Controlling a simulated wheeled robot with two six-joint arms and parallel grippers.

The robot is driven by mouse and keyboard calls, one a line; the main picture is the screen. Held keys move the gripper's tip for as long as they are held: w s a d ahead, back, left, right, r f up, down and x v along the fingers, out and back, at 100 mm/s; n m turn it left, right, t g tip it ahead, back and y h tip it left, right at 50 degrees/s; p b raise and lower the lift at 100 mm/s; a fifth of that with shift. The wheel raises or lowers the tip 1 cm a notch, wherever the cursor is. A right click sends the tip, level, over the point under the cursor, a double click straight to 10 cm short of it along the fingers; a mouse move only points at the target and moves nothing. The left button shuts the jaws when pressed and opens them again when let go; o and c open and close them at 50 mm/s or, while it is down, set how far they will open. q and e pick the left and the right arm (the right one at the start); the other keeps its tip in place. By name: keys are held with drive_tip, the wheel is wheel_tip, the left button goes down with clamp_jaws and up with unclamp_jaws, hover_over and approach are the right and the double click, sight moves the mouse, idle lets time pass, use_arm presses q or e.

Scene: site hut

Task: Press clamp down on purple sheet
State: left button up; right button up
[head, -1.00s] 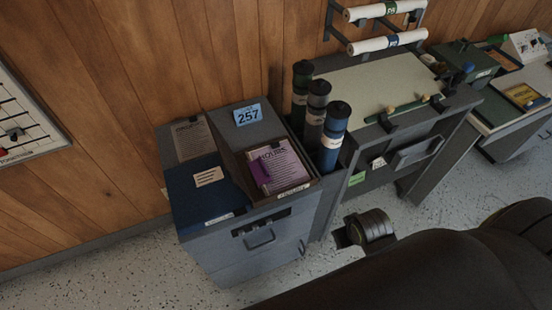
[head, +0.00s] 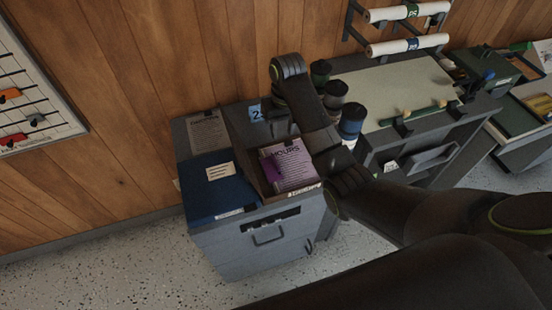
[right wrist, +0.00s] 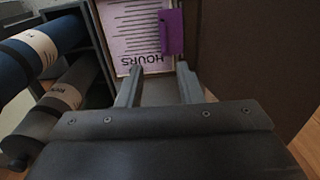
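The pale purple sheet (head: 294,171), headed HOURS, lies in a slot on top of the grey cabinet. It also shows upside down in the right wrist view (right wrist: 130,27). A darker purple piece (right wrist: 172,33) lies along one side of the sheet; I cannot tell whether it is the clamp. My right gripper (right wrist: 160,69) is open and empty, its two fingers pointing at the heading edge of the sheet. My left gripper is out of view.
A blue folder (head: 206,190) and a grey sheet (head: 207,132) lie to the left on the cabinet (head: 262,256). Rolled tubes (head: 352,120) stand close on the right, partly behind my arm. A drafting table (head: 400,85) is farther right. Floor is clear at lower left.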

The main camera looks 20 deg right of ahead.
drive_tip(key=w+r, duration=0.1)
drive_tip(key=r, duration=0.1)
drive_tip(key=b, duration=0.5)
approach(276, 164)
wheel_tip(276, 164, down, 8)
drive_tip(key=shift+w+a+p, duration=0.1)
drive_tip(key=shift+w+p, duration=0.1)
drive_tip(key=shift+p, duration=0.3)
drive_tip(key=shift+c, duration=0.3)
clamp_jaws()
